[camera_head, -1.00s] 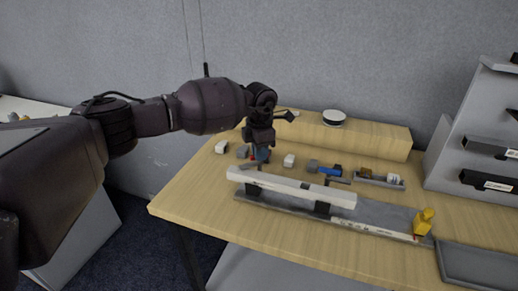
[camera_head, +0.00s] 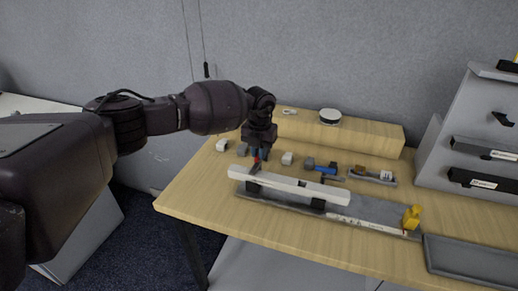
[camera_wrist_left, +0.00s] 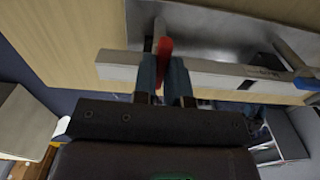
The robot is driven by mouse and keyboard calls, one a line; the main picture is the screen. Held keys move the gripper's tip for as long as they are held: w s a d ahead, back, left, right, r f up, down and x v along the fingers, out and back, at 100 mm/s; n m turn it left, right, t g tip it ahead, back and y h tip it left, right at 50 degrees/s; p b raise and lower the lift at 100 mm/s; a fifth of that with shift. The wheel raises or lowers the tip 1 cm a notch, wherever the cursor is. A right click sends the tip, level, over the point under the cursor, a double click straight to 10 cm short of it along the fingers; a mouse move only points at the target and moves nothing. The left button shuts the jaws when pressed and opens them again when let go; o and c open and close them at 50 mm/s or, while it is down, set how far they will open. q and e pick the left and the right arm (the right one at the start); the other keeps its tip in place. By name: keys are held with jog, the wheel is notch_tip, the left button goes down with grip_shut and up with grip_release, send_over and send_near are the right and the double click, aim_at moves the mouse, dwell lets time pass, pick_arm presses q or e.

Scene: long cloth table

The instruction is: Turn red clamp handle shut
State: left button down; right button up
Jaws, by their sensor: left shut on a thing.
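The red clamp handle (camera_wrist_left: 165,48) stands up between the two fingers of my left gripper (camera_wrist_left: 162,75) in the left wrist view. In the head view the handle (camera_head: 257,160) is a small red spot below my left gripper (camera_head: 260,153), which is shut on it. The clamp is at the left end of a long white bar (camera_head: 290,185). The bar lies over black blocks on a grey base plate (camera_head: 365,208). The fingers and wrist hide most of the clamp. My right gripper is in neither view.
A blue-handled clamp (camera_head: 326,169) and small grey and white blocks stand behind the bar. A yellow piece (camera_head: 411,217) is at the plate's right end. A grey tray (camera_head: 470,258) lies at the front right. A wooden ledge (camera_head: 360,134) runs along the back.

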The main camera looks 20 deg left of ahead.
pick_arm(q)
jog(key=shift+n, duration=0.4)
